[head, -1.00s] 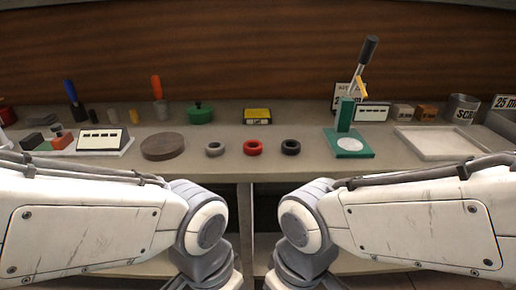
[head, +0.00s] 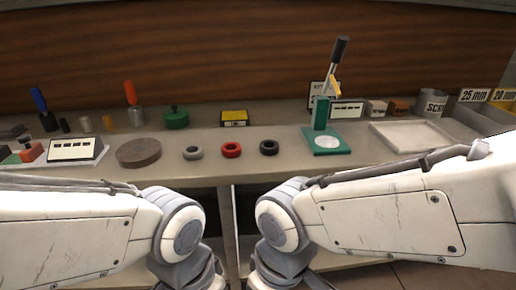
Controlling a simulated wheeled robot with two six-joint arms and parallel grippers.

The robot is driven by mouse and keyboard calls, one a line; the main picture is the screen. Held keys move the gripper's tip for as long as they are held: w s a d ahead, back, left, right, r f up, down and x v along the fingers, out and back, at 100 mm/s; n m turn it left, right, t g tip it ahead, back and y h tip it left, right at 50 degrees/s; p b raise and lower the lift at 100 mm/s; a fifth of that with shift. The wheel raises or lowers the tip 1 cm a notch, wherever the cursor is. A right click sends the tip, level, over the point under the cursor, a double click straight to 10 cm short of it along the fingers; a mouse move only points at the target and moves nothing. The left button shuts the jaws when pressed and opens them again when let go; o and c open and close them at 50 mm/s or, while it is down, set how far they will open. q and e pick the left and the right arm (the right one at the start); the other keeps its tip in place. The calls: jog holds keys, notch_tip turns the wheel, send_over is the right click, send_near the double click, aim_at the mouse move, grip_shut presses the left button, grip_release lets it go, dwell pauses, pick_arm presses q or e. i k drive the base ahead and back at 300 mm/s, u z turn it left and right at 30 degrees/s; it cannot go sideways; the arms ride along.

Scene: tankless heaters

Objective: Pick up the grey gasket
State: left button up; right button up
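The grey gasket (head: 193,153) is a small ring lying flat on the bench top near its front edge. It is the leftmost of three rings in a row, with a red ring (head: 231,150) and a black ring (head: 269,147) to its right. My two arms reach in from the left and right below the bench's front edge. Their visible joints are in front of and below the rings, and nothing touches the grey gasket. Both grippers are out of the picture.
A round brown disc (head: 139,153) lies left of the grey gasket. A green press (head: 321,122) with an upright lever stands to the right. A pale tray (head: 412,136) is farther right.

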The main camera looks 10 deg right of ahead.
aim_at(188, 155)
jog(key=z, duration=1.2)
jog(key=i, duration=0.6)
jog(key=u, duration=2.85)
